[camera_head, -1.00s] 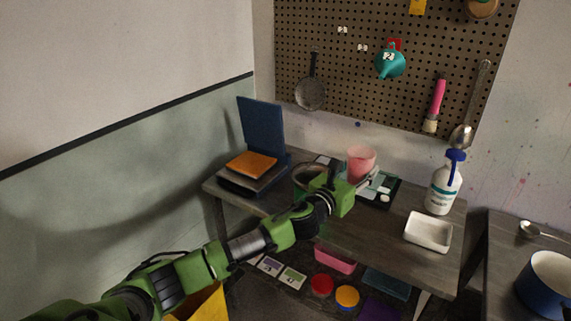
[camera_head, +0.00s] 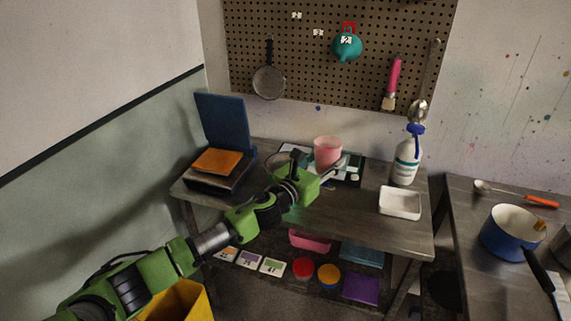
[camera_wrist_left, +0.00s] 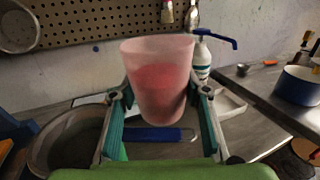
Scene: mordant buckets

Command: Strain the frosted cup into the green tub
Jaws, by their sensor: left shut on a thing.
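The frosted cup (camera_head: 328,152) is translucent with pink-red contents and stands upright over the back of the table. My left gripper (camera_head: 334,170) is shut on it. In the wrist view the cup (camera_wrist_left: 158,80) sits between two teal fingers. A round, grey-rimmed vessel (camera_wrist_left: 64,143) is left of the cup, with a dark inside. In the head view my gripper partly covers this vessel (camera_head: 277,160). I cannot tell whether it is the green tub or a strainer on it. My right gripper is out of view.
A white bottle with blue pump (camera_head: 406,163) and a white tray (camera_head: 400,203) stand right of the cup. A blue-lidded device with an orange pad (camera_head: 218,160) is at left. A mesh pan (camera_head: 268,83) hangs on the pegboard. A blue pot (camera_head: 510,232) is on the right table.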

